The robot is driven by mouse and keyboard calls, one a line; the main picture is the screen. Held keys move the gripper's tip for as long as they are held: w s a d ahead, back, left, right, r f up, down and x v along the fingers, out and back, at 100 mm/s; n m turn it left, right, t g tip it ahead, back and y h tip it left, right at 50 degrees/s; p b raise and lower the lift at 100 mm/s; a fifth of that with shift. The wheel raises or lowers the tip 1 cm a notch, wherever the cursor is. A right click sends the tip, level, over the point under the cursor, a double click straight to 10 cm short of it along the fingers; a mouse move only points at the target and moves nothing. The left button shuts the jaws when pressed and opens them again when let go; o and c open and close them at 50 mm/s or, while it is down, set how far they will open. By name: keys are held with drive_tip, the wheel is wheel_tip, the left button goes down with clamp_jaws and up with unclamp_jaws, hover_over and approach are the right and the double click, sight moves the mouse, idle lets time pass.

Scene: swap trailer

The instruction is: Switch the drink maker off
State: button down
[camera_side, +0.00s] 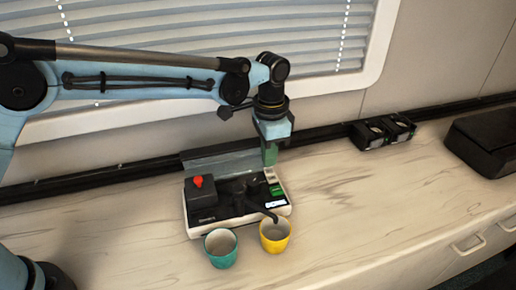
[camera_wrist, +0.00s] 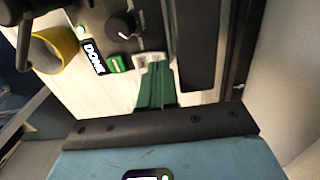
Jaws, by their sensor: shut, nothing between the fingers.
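The drink maker (camera_side: 195,222) sits on the counter, with a red knob (camera_side: 198,182) on its black left block and a dark spout at the front. Its right end carries a green rocker switch (camera_wrist: 118,64), a pale switch or plate (camera_wrist: 150,58) beside it, a lit DONE label (camera_wrist: 95,57) and a black dial (camera_wrist: 122,25). My gripper (camera_side: 270,162) points down over the right rear of the machine. In the wrist view its green fingers (camera_wrist: 156,68) are together and empty, their tips over or at the pale part, partly hiding it. I cannot tell whether they touch.
A yellow cup (camera_side: 274,237) stands under the spout, a teal cup (camera_side: 221,249) to its left. A black rail (camera_side: 90,183) runs along the wall. Black cases (camera_side: 372,137) and a dark box (camera_side: 488,140) stand at right. Counter between is clear.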

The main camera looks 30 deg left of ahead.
sight(268, 170)
drive_tip(key=shift+f, duration=0.95)
idle(0.6)
drive_tip(key=shift+r, duration=3.5)
